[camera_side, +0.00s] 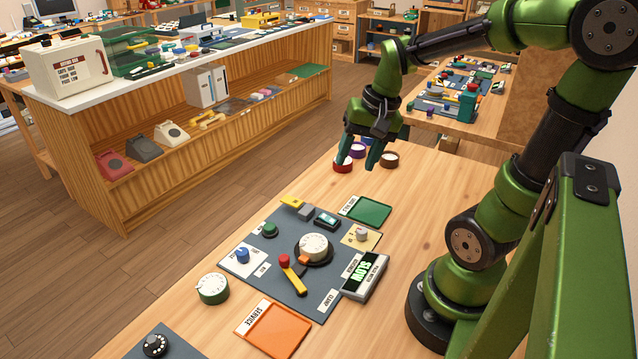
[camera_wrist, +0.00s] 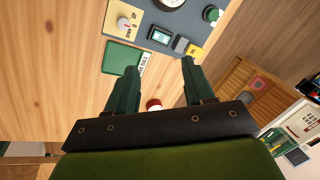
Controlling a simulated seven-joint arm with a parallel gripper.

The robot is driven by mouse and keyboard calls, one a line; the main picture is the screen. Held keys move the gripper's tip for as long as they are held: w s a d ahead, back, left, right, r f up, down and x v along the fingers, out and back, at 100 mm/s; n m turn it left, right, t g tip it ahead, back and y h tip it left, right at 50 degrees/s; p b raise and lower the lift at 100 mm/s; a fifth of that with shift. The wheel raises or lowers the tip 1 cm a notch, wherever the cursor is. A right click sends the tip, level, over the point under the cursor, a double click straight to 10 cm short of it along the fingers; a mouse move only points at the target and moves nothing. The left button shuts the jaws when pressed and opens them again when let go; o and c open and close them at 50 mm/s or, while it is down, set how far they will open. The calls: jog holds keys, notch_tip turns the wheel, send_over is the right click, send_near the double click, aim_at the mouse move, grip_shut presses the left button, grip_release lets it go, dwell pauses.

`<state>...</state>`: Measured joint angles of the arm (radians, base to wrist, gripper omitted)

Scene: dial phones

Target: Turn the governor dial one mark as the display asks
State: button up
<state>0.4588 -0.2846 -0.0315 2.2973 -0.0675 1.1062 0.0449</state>
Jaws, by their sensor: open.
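My gripper (camera_side: 356,164) is open and empty, high over the far end of the table, beyond the grey mat. Its two fingers also show apart in the wrist view (camera_wrist: 159,67). The display (camera_side: 365,277) is a dark box at the mat's right edge; its large lit word appears to be SLOW, seen upside down. A small pale knob on a tan card with marks (camera_side: 361,236) stands behind it, and also shows in the wrist view (camera_wrist: 124,22). A large white dial (camera_side: 313,246) sits mid-mat. A blue knob (camera_side: 242,255) stands on a white card. I cannot tell which is the governor dial.
The grey mat (camera_side: 283,290) also bears a yellow lever with a red knob (camera_side: 290,272) and a green button (camera_side: 269,229). A green tray (camera_side: 369,211), an orange tray (camera_side: 272,331) and a loose green-rimmed dial (camera_side: 212,288) lie around it. Round pots stand near my fingers.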

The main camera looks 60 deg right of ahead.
jog(key=s+d+f+m+g+y, duration=0.2)
jog(key=d+f+m+g+y, duration=0.1)
jog(key=d+m, duration=0.4)
send_near(362, 230)
jog(key=x, duration=0.8)
jog(key=shift+f, duration=0.4)
grip_shut()
